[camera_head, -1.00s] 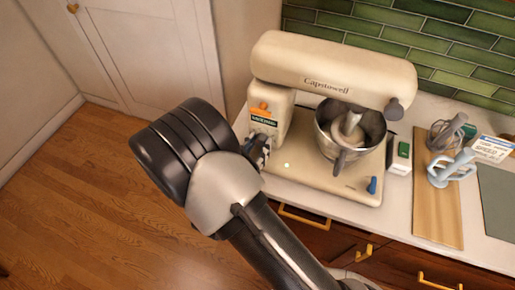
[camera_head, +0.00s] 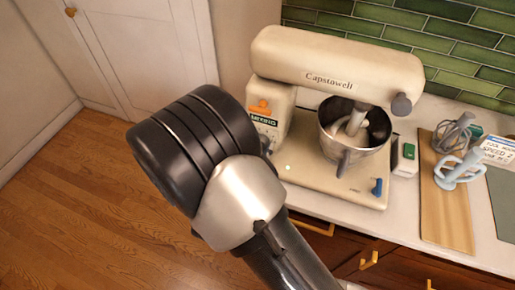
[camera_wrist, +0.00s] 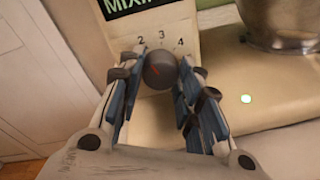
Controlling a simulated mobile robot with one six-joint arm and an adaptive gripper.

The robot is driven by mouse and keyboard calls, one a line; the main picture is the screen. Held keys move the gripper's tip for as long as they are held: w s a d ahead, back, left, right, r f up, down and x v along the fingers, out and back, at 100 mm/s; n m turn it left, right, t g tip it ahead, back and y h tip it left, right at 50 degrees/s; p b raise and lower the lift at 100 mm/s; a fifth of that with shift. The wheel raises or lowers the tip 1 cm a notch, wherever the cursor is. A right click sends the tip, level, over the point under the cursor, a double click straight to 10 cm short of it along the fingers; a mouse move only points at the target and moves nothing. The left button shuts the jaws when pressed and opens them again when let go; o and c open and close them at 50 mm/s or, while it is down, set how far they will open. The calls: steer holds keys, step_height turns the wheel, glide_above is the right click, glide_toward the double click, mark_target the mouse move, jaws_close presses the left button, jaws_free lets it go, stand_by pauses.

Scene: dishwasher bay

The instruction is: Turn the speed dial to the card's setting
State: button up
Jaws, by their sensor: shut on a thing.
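In the head view my wrist hides the dial and most of the fingers. The cream stand mixer (camera_head: 335,68) stands on the counter. The white card (camera_head: 497,151) at the right seems to read SPEED 2, in small print.
A steel bowl (camera_head: 350,155) sits under the mixer head, right of the dial. A wooden board (camera_head: 448,218) with a whisk (camera_head: 452,133) and a pale blue beater (camera_head: 459,168) lies further right. The wooden floor at left is clear.

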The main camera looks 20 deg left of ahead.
stand_by(0.3)
steer(key=o, duration=0.8)
steer(key=s, duration=0.4)
steer(key=s+a+r, duration=0.1)
steer(key=s, duration=0.7)
steer(key=shift+a+r, duration=0.2)
